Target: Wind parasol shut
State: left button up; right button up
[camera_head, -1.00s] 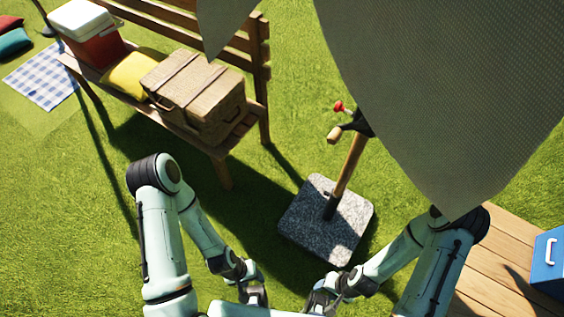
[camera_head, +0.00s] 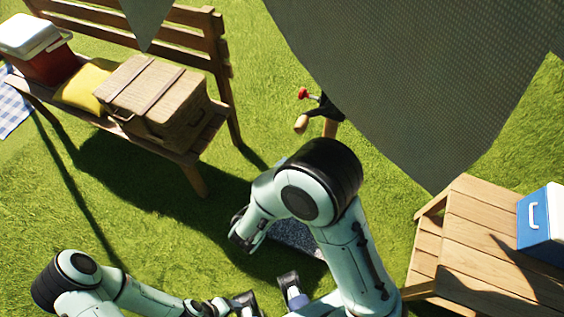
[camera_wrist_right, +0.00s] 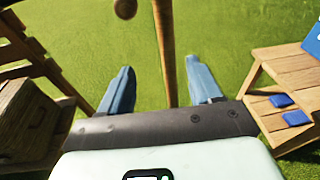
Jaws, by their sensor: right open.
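The parasol's grey canopy (camera_head: 400,80) hangs across the upper right of the head view. The lower pole is behind my right arm, and only part of the stone base (camera_head: 295,238) shows. In the right wrist view, my right gripper (camera_wrist_right: 163,88) is open, with the wooden pole (camera_wrist_right: 167,45) beyond and between its fingers. The handle's round end (camera_wrist_right: 125,8) is at the top, left of the pole. My left gripper (camera_head: 245,303) is low in the head view, its jaws unclear.
A wooden table (camera_head: 470,230) with a blue box (camera_head: 542,225) stands at right. Grass lies between them.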

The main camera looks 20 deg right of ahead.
aim_at(298, 132)
notch_tip(298, 132, up, 5)
jog(key=w+a+t, duration=0.2)
jog(key=t, duration=0.1)
jog(key=shift+n, duration=0.4)
jog(key=shift+s+p+x, duration=0.2)
jog(key=shift+p+x, duration=0.2)
jog(key=shift+x, duration=5.5)
jog(key=shift+d+f, duration=0.15)
jog(key=shift+d, duration=0.05)
